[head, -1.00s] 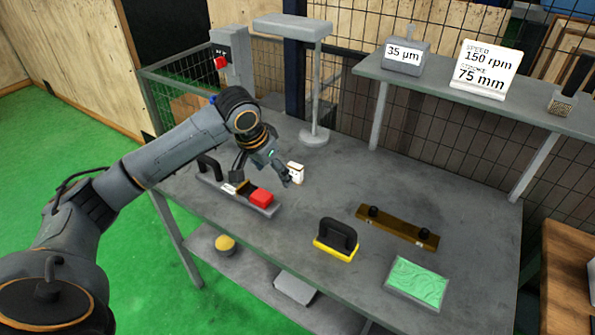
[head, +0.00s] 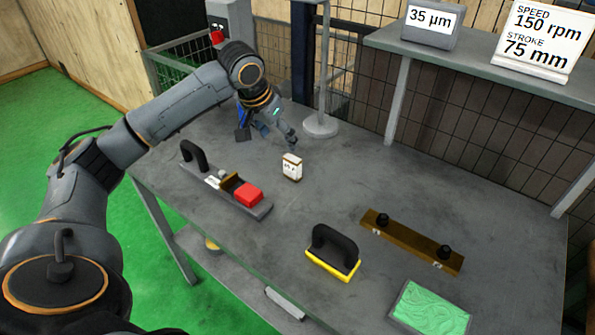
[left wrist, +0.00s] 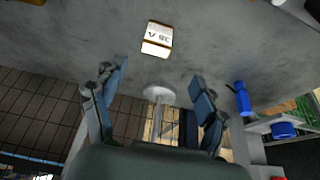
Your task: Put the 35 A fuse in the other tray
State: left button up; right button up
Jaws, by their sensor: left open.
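The 35 A fuse (head: 292,167) is a small white block with brown edges and stands on the grey table (head: 330,190). It also shows in the left wrist view (left wrist: 157,38), with its "35 A" label upside down. My left gripper (head: 289,143) is just behind the fuse, open and empty. In the left wrist view its fingers (left wrist: 160,72) are spread, and the fuse lies beyond their tips, apart from them. A grey holder (head: 262,211) with a black handle and a red block is left of the fuse. I cannot tell which things are the trays. My right gripper is not in view.
A yellow-edged black-handled tool (head: 333,252), a brown bar (head: 412,242) with two black knobs and a green pad (head: 431,308) lie to the right. A round stand base (head: 320,127) is behind the fuse. The table between them is clear.

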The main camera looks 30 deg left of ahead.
aim_at(290, 160)
pick_arm(q)
jog(key=x, duration=0.8)
jog(key=shift+f+p, duration=0.25)
jog(key=shift+p, duration=0.05)
jog(key=shift+d+p+x, duration=0.2)
jog(key=shift+p+x, duration=0.2)
jog(key=shift+x, duration=2.3)
jog(key=shift+s+r, duration=0.1)
jog(key=c, duration=1.4)
jog(key=shift+c, duration=0.2)
jog(key=shift+r, duration=0.1)
